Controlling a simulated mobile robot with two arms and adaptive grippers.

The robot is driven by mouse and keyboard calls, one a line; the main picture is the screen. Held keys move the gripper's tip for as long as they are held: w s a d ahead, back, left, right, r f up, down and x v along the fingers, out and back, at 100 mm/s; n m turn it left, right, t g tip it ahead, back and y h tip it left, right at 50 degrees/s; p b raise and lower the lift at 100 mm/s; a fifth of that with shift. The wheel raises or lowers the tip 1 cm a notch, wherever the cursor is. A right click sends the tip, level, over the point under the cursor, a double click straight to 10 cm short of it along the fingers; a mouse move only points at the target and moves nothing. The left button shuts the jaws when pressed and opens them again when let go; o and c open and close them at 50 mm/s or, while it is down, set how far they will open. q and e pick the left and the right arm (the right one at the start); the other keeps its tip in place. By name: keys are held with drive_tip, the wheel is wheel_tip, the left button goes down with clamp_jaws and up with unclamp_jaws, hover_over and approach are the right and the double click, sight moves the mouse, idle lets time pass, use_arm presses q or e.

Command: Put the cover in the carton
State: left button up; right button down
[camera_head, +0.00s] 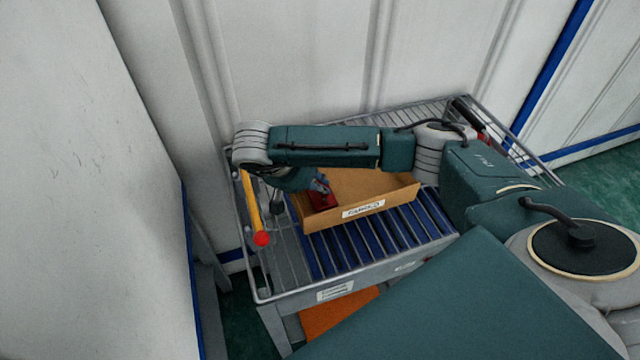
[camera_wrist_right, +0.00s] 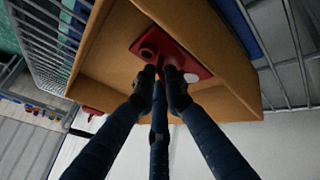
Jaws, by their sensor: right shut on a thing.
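The cover (camera_head: 322,200) is a dark red part with a raised round boss, in the left part of the open brown carton (camera_head: 400,193). My right gripper (camera_head: 320,184) reaches down into the carton and is shut on the cover. In the right wrist view, the fingertips (camera_wrist_right: 163,84) meet at the edge of the red cover (camera_wrist_right: 192,62), inside the carton walls (camera_wrist_right: 108,48). I cannot tell whether the cover touches the carton floor. My left gripper is not in view.
A yellow bar with a red end (camera_head: 261,238) lies left of the carton. White walls (camera_head: 300,60) stand close behind and to the left.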

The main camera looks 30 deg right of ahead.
drive_tip(key=shift+f, duration=0.1)
drive_tip(key=c, duration=1.8)
unclamp_jaws()
drive_tip(key=shift+r, duration=0.2)
drive_tip(key=shift+a+r, duration=0.25)
drive_tip(key=shift+r, duration=0.05)
drive_tip(key=v, duration=1.1)
drive_tip(key=shift+r, duration=0.1)
drive_tip(key=shift+s, duration=0.15)
